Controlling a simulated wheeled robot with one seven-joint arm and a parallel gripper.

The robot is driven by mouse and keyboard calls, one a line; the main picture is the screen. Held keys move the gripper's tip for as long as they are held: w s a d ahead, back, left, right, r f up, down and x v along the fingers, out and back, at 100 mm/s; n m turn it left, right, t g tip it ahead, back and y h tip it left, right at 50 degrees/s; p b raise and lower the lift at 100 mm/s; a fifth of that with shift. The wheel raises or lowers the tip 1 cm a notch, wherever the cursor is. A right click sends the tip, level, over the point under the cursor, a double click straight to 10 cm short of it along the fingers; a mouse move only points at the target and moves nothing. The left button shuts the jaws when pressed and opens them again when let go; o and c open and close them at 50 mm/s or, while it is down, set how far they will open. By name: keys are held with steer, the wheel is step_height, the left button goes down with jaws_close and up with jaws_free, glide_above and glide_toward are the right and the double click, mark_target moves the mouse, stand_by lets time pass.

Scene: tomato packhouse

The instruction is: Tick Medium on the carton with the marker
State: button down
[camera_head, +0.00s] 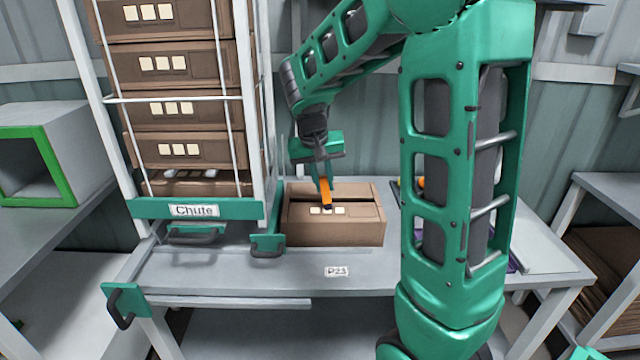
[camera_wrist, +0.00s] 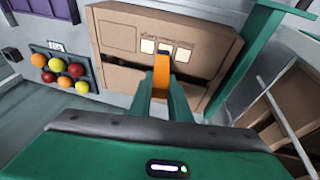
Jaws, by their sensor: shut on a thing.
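The carton (camera_head: 345,232) is brown and stands on the grey bench, with a row of three pale boxes on the side facing the head camera. My gripper (camera_head: 325,180) is above the carton, shut on an orange marker (camera_head: 326,191). The marker points down and its dark tip is at or just over the middle pale box; I cannot tell if it touches. In the wrist view the carton (camera_wrist: 120,75) shows small print by the pale boxes, too small to read surely. The marker (camera_wrist: 161,75) covers part of the area below the middle box.
A chute (camera_head: 195,210) with stacked brown cartons stands left of the carton. A panel of red, orange and yellow round samples (camera_wrist: 63,70) shows in the wrist view. A label reading P21 (camera_head: 336,271) is on the bench front. The bench before the carton is clear.

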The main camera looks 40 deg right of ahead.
steer(key=shift+s+a, duration=0.1)
steer(key=shift+a, duration=0.55)
steer(key=shift+r, duration=3)
